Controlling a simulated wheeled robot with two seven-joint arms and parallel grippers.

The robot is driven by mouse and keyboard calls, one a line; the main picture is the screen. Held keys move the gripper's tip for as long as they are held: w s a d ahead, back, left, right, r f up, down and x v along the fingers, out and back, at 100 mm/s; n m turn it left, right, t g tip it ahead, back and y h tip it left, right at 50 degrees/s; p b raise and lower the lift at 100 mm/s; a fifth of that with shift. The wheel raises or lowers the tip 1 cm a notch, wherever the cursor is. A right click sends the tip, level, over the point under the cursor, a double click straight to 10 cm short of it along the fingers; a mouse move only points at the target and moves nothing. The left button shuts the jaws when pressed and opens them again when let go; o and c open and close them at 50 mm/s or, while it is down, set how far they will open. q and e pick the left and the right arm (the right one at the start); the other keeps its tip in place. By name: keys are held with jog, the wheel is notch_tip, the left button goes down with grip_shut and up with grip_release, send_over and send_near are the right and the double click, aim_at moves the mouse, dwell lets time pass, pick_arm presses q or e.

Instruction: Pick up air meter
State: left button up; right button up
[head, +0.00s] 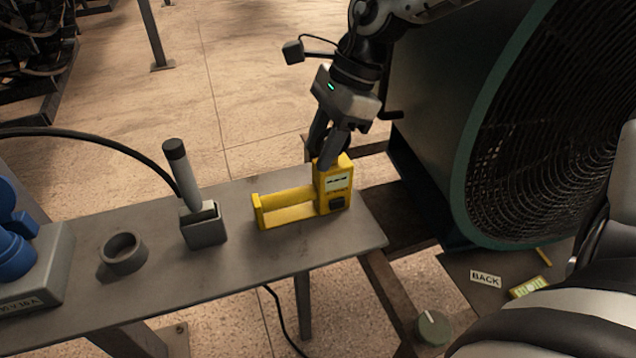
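The air meter is a yellow device (335,191) with a small display, a dark button and a long yellow frame reaching left. It rests on the right end of the grey bench in the head view. My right gripper (321,162) comes down from above, with its two dark fingers at the top left of the meter's upright body. The near finger overlaps the meter's upper corner. A narrow gap shows between the fingers higher up. I cannot tell whether they press on the meter. My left gripper is not in view.
The grey bench (270,258) also carries a dark-topped cylindrical tool in a holder (205,225), a grey ring (123,252) and a blue socket unit (15,245). A large green-rimmed fan (470,150) stands close on the right. A black cable (95,137) crosses the left side.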

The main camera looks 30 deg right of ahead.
grip_shut()
jog(key=shift+r, duration=0.15)
